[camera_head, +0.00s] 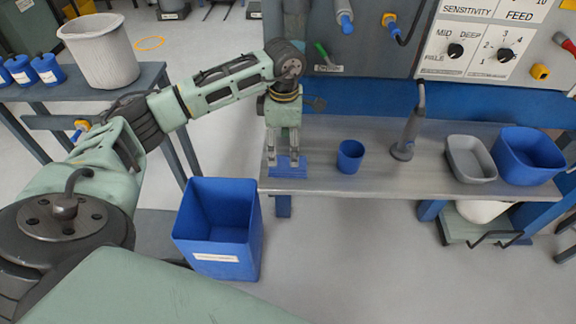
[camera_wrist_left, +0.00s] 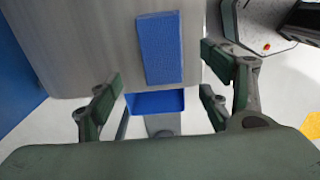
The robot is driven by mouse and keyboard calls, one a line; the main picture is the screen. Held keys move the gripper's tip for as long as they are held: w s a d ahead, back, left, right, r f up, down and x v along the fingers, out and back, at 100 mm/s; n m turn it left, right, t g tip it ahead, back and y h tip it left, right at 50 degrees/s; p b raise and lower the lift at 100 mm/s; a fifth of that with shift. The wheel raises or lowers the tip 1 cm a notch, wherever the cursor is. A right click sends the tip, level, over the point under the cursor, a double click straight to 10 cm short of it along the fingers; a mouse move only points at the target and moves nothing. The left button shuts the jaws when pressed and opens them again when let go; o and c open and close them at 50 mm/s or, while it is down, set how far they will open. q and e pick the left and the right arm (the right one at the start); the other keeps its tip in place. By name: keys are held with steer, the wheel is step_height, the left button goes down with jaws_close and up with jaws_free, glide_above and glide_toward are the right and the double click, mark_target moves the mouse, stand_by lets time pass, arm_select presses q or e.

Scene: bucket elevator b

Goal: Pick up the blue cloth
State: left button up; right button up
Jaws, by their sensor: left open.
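The blue cloth (camera_head: 288,168) lies flat near the left end of the grey metal bench (camera_head: 400,182). It also shows in the left wrist view (camera_wrist_left: 161,48) as a blue rectangle near the bench's edge. My left gripper (camera_head: 284,160) points down over the cloth in the head view and hides part of it. In the left wrist view its fingers (camera_wrist_left: 160,92) are spread wide and nothing is between them. The height of the fingertips above the cloth is hard to tell. My right gripper is not in view.
A blue cup (camera_head: 350,157) stands right of the cloth. Farther right are a grey spout-like fixture (camera_head: 408,140), a grey tray (camera_head: 470,160) and a blue tub (camera_head: 528,157). A tall blue bin (camera_head: 220,228) stands below the bench's left end. A control panel (camera_head: 490,42) rises behind.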

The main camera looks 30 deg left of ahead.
mark_target(288, 163)
arm_select(q)
steer(key=f+p, duration=0.1)
steer(key=f, duration=0.1)
steer(key=d+f, duration=0.1)
steer(key=f, duration=0.2)
steer(key=shift+f+p, duration=0.3)
steer(key=shift+p, duration=0.1)
steer(key=shift+f, duration=0.6)
steer(key=c, duration=1.3)
steer(key=shift+r, duration=0.1)
